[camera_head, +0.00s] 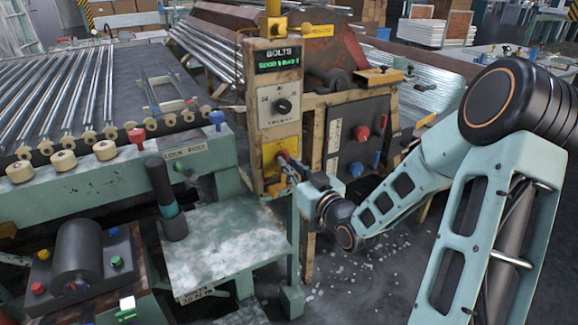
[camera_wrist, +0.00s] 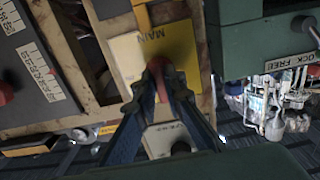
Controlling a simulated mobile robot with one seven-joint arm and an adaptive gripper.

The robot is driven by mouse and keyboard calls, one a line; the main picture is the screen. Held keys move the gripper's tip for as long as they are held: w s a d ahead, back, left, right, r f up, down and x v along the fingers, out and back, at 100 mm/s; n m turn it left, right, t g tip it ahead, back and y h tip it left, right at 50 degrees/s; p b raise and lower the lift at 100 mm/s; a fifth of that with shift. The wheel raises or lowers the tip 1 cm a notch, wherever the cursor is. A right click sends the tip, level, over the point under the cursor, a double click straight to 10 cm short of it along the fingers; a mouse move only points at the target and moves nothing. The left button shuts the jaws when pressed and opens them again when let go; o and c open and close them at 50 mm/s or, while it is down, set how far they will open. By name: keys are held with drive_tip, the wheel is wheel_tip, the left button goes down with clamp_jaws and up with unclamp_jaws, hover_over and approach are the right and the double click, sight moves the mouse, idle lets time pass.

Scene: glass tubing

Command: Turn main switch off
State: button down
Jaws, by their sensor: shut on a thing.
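The main switch (camera_head: 284,155) has a red handle on a yellow plate (camera_head: 271,151), low on the front of the tall cream control post. My gripper (camera_head: 289,166) reaches the switch from the lower right. In the wrist view my gripper (camera_wrist: 160,80) has its two fingers closed around the red handle. The fingers and shadow hide part of the handle, and its exact angle is hard to tell.
Above the switch are a black rotary knob (camera_head: 284,106) and a lit green display (camera_head: 278,60). A grey panel with a red knob (camera_head: 361,133) stands to the right. A green bench (camera_head: 225,245) is below left. Glass tubes (camera_head: 70,85) lie on rollers at left.

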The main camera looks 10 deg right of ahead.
drive_tip(key=c, duration=2)
unclamp_jaws()
drive_tip(key=v, duration=0.7)
drive_tip(key=shift+s+d, duration=0.1)
drive_tip(key=shift+s, duration=0.15)
